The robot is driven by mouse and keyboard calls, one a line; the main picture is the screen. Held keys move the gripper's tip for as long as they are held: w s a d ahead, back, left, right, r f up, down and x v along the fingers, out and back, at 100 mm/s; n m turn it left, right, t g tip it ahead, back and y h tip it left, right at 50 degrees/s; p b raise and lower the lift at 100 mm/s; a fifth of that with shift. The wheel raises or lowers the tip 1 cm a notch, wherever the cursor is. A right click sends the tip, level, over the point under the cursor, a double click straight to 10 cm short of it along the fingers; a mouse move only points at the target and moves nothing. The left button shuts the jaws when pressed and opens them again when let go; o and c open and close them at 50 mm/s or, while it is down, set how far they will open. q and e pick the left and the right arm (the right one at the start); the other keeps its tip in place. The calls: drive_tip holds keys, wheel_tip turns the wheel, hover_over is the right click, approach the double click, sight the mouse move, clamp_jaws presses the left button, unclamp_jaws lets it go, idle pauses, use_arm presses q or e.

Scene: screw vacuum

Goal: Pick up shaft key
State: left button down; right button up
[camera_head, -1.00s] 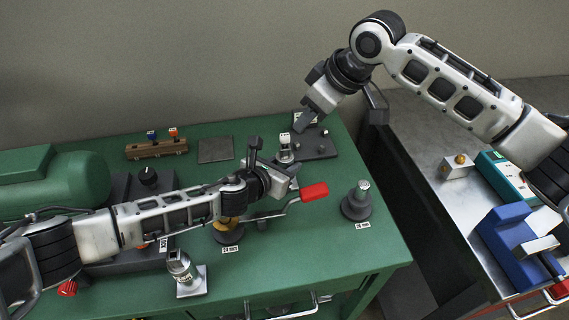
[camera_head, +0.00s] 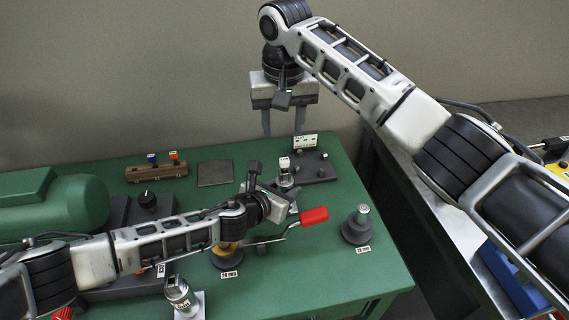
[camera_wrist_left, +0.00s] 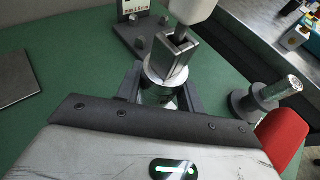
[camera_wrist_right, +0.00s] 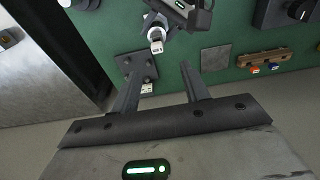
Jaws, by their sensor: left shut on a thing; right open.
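My left gripper (camera_wrist_left: 160,95) is shut on a round metal part with a square slotted top (camera_wrist_left: 168,58). This part stands at the back of the green bench in the head view (camera_head: 285,172). My right gripper (camera_head: 283,125) is open and empty, pointing down above the back edge of the bench. In the right wrist view its fingers (camera_wrist_right: 157,78) are apart, with the dark plate (camera_wrist_right: 135,68) near the left finger. The plate carries small pegs and a white label (camera_head: 305,141). I cannot tell which small piece is the shaft key.
A red-handled lever (camera_head: 314,216) lies right of my left gripper. A dark round stand (camera_head: 356,228) is near the bench's right side. A flat dark plate (camera_head: 215,173) and a wooden rack (camera_head: 156,172) sit at the back left. A green tank (camera_head: 60,210) fills the left.

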sight(284, 159)
drive_tip(key=f, duration=0.6)
drive_tip(key=w+f, duration=0.1)
drive_tip(key=f, duration=0.1)
drive_tip(key=shift+d+f, duration=0.15)
drive_tip(key=shift+f, duration=0.25)
clamp_jaws()
